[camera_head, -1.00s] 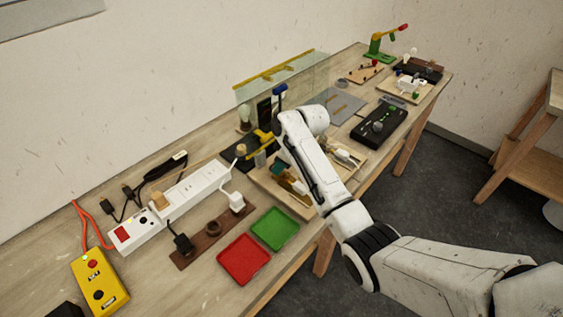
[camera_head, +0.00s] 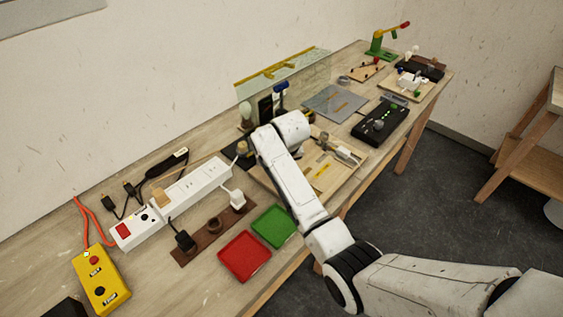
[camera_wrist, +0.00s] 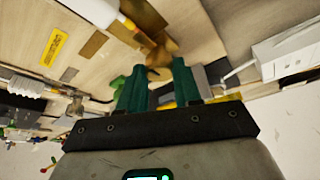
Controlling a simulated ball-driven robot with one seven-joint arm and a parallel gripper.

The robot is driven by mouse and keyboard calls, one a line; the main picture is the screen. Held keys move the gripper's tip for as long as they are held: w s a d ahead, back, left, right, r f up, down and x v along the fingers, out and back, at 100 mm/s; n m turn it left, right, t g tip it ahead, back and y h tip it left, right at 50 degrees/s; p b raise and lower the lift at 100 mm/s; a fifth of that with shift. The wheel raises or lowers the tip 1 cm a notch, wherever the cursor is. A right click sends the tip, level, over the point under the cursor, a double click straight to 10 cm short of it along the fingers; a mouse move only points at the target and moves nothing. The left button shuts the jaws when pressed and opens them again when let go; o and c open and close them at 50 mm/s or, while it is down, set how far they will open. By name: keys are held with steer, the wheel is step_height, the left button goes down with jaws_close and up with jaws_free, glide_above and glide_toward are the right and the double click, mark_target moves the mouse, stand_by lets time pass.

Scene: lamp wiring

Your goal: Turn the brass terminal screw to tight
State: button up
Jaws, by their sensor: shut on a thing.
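My gripper (camera_wrist: 161,70) shows in the wrist view with two teal fingers. A brass-coloured piece (camera_wrist: 163,49) shows at the fingertips, and the gripper is shut on it. I cannot tell for certain that it is the brass terminal screw or how far it is turned. In the head view my white arm reaches over the wooden board on the bench, and its wrist hides the gripper and whatever it holds.
A white power strip (camera_head: 184,191), a red tray (camera_head: 243,259), a green tray (camera_head: 273,226) and a yellow control box (camera_head: 102,280) lie left of my arm. A black device (camera_head: 381,124) and a grey plate (camera_head: 333,103) lie right. A glass panel (camera_head: 300,78) stands behind.

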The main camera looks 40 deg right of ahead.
steer(key=shift+m+h, duration=0.3)
steer(key=shift+m, duration=0.2)
steer(key=o, duration=1)
steer(key=shift+o, duration=0.2)
steer(key=b+v, duration=0.1)
steer(key=v, duration=0.9)
steer(key=shift+r+b, duration=0.3)
steer(key=shift+r, duration=0.1)
steer(key=shift+s, duration=0.1)
